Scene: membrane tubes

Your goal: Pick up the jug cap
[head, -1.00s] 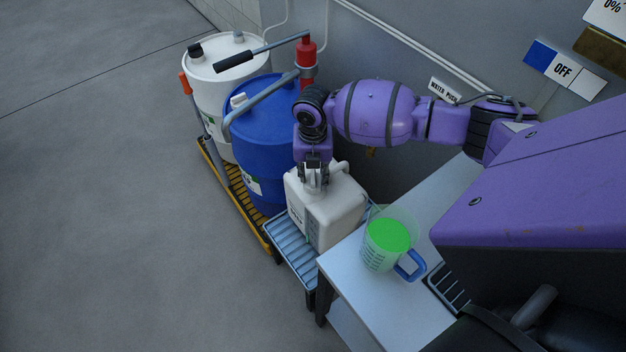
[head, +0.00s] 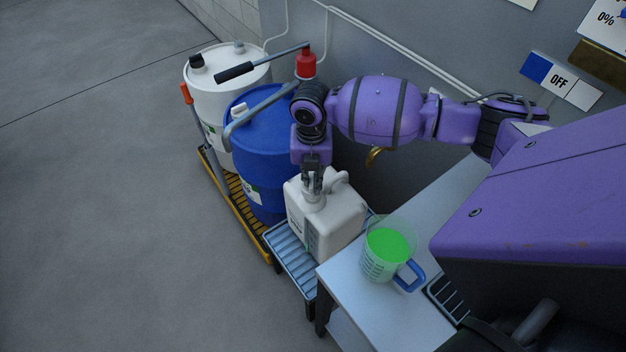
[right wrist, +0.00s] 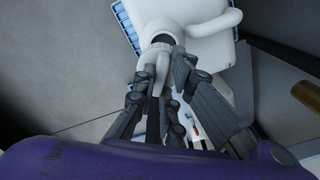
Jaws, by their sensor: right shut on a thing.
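The white jug (head: 330,222) stands upright on a blue slatted stand, its neck (head: 314,200) just under my right gripper (head: 314,180). In the right wrist view the jug's mouth (right wrist: 163,39) shows as a dark opening. The white jug cap (right wrist: 151,66) is between the fingers of my right gripper (right wrist: 163,72), apart from the mouth in that view. In the head view the cap is small and mostly hidden by the fingers. My left gripper is not in view.
A clear measuring jug of green liquid (head: 388,250) with a blue handle stands on the white table (head: 350,290). The blue drum (head: 265,130) with a lever pump and the white drum (head: 225,85) stand behind. The slatted stand (head: 290,255) is close to the table. Left floor is clear.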

